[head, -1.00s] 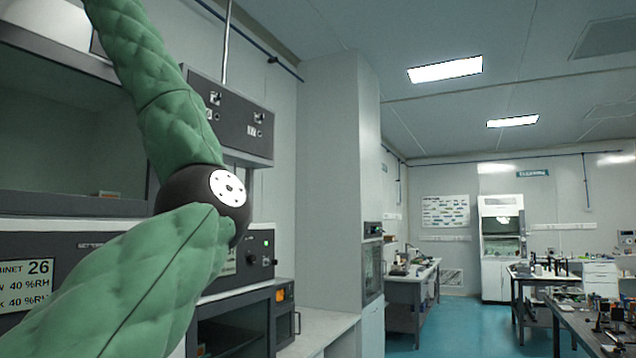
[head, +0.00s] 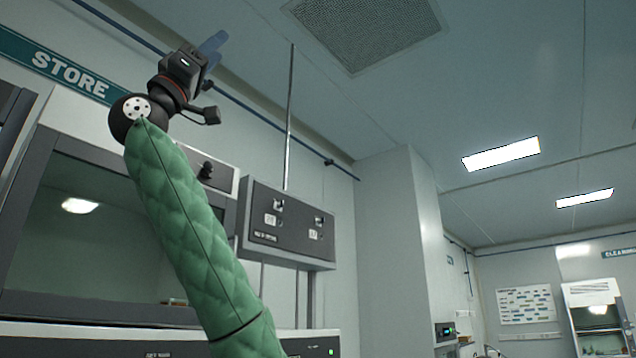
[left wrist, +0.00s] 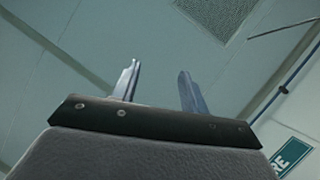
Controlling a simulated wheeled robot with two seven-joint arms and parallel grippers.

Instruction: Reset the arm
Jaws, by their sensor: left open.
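My left arm, in its green padded sleeve, rises steeply in the head view. My left gripper (head: 214,46) is at its top end, raised high in front of the wall and near the ceiling. In the left wrist view the two fingers of the left gripper (left wrist: 160,85) stand apart with nothing between them. The fingers point up toward the ceiling. My right gripper is in neither view.
A dark-framed glass cabinet (head: 60,160) stands behind my left arm. A grey control box (head: 288,225) hangs on the wall right of the arm. A thin pipe (head: 290,120) runs up to the ceiling. A blue rail (head: 265,115) crosses the upper wall. Open air lies to the right.

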